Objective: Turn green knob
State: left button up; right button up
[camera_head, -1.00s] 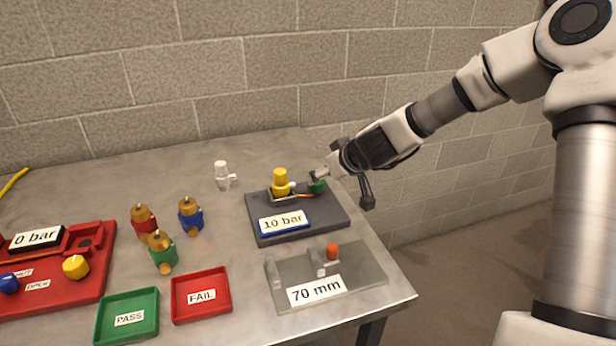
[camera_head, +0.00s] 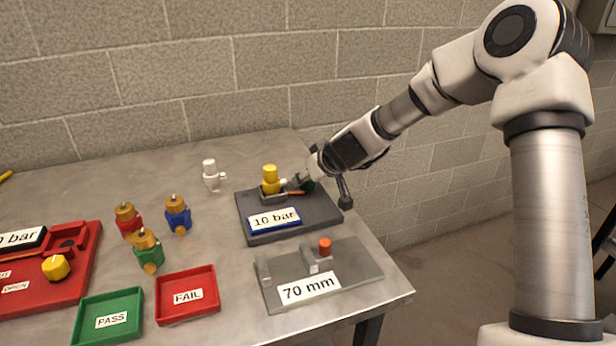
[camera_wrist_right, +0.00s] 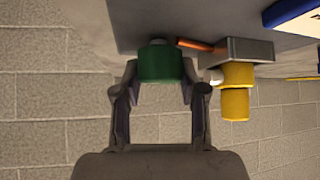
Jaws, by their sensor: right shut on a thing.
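The green knob (camera_wrist_right: 161,65) stands on the dark grey block labelled 10 bar (camera_head: 329,215). In the head view only a small green patch of it (camera_head: 309,185) shows behind my right gripper (camera_head: 301,181). In the right wrist view, my right gripper (camera_wrist_right: 160,78) has one finger on each side of the knob and is shut on it. A yellow cylinder piece (camera_head: 270,178) sits in a small holder left of the knob, and it also shows in the wrist view (camera_wrist_right: 236,90). My left gripper is not in view.
A white fitting (camera_head: 211,177) stands left of the block. A grey 70 mm gauge (camera_head: 360,275) with an orange knob lies in front. Red, blue and green fittings, a green PASS tray (camera_head: 137,300) and a red FAIL tray (camera_head: 211,281) are further left. A brick wall stands behind.

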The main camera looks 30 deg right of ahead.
jog(key=shift+r+m+h+p, duration=0.1)
jog(key=shift+m+h+p, duration=0.65)
jog(key=shift+m, duration=0.15)
jog(key=m+g+h+p, duration=0.1)
jog(key=m+h+p, duration=0.1)
jog(key=p, duration=0.4)
jog(key=m+g+h+p, duration=0.1)
jog(key=m+h+p, duration=0.1)
jog(key=m+p, duration=0.2)
jog(key=m+g+h+p, duration=0.2)
jog(key=m+p, duration=0.1)
jog(key=p, duration=0.5)
jog(key=shift+r, duration=0.15)
jog(key=shift+f+m+g+h+p, duration=0.25)
jog(key=shift+f+m+g+p, duration=0.05)
jog(key=shift+m+p, duration=0.6)
jog(key=o, duration=1.1)
jog(key=shift+o, duration=0.2)
